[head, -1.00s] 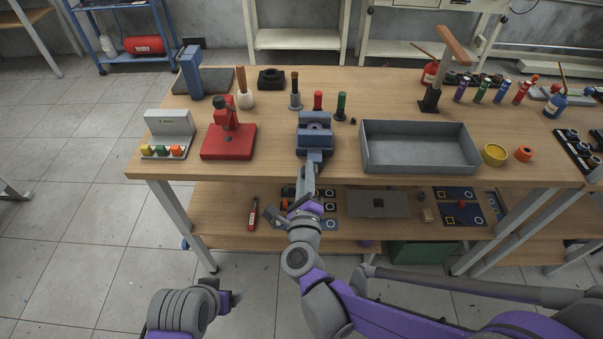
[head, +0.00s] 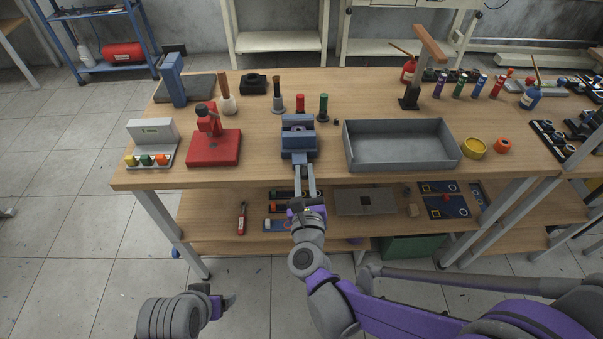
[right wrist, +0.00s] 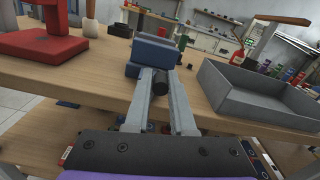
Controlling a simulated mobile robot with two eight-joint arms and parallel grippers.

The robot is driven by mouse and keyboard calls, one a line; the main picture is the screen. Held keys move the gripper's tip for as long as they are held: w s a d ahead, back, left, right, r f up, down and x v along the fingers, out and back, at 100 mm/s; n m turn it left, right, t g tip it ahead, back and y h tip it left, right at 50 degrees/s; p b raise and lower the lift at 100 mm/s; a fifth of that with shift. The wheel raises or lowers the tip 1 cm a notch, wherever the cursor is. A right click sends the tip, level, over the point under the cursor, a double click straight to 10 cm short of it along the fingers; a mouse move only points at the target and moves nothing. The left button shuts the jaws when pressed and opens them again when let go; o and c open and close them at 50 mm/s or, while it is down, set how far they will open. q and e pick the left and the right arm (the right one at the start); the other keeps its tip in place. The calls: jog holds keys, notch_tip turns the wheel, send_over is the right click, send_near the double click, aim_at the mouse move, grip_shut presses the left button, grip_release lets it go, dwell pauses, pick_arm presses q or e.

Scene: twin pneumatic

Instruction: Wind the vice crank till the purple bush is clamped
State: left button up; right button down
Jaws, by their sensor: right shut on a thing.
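The blue vice (head: 298,142) stands at the front edge of the workbench and also shows in the right wrist view (right wrist: 152,55). A purplish ring-shaped piece, seemingly the purple bush (head: 297,126), sits in the top of the vice; whether the jaws touch it cannot be made out. My right gripper (head: 304,163) reaches up to the vice's front and is shut on the crank. In the right wrist view the crank's dark handle (right wrist: 160,83) shows between the two grey fingers. My left gripper (head: 222,303) hangs low before the bench, away from everything; its finger gap is unclear.
A red press (head: 213,145) stands left of the vice and a grey open tray (head: 403,162) to its right. Red and green pegs (head: 323,108) stand behind it. The lower shelf (head: 215,225) holds small parts.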

jog(key=shift+d+f+m, duration=0.1)
jog(key=shift+d+m, duration=0.1)
jog(key=shift+m, duration=0.1)
jog(key=c, duration=0.8)
grip_release()
jog(key=shift+s, duration=0.1)
jog(key=s, duration=1)
jog(key=shift+s, duration=0.35)
